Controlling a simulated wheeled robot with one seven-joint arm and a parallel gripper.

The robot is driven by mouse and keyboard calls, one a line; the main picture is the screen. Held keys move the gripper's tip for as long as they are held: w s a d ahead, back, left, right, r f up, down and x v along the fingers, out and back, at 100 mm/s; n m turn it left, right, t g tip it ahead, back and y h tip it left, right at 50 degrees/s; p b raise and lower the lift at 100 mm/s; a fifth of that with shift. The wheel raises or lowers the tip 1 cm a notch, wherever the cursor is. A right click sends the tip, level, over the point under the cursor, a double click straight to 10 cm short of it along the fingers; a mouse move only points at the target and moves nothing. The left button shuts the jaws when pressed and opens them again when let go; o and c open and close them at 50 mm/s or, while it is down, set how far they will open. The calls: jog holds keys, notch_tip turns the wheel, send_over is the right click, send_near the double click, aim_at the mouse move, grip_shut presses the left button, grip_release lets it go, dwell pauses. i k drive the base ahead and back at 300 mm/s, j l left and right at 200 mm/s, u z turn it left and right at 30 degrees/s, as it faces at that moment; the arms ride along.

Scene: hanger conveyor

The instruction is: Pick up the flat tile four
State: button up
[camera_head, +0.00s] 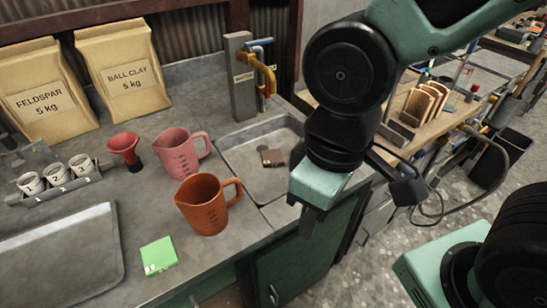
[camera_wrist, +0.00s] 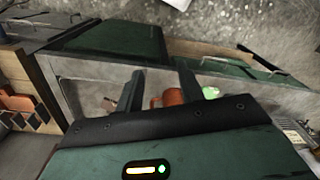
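A small flat brown tile (camera_head: 271,157) with a lighter patch lies in the grey sink basin (camera_head: 236,166). I cannot read a number on it, so I cannot tell whether it is tile four. My gripper (camera_head: 307,212) is in front of and to the right of the basin, above the counter's front edge and apart from the tile. In the wrist view my gripper (camera_wrist: 160,82) has its two fingers spread with nothing held between them. Several tan tiles (camera_head: 428,103) stand upright in a rack on the bench at the right; their markings are unreadable.
An orange jug (camera_head: 204,208) and a pink jug (camera_head: 178,155) stand left of the basin, with a green square (camera_head: 158,255) in front. A tap post (camera_head: 241,80) rises behind the basin. A red funnel (camera_head: 124,148) and cup rack (camera_head: 60,185) are at left.

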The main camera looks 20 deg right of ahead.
aim_at(271, 158)
jog(key=j+z, duration=0.25)
jog(key=j, duration=0.2)
jog(key=k+j+z, duration=0.2)
jog(key=j, duration=0.25)
jog(key=j+z, duration=0.25)
jog(key=j, duration=0.2)
jog(key=k, duration=0.05)
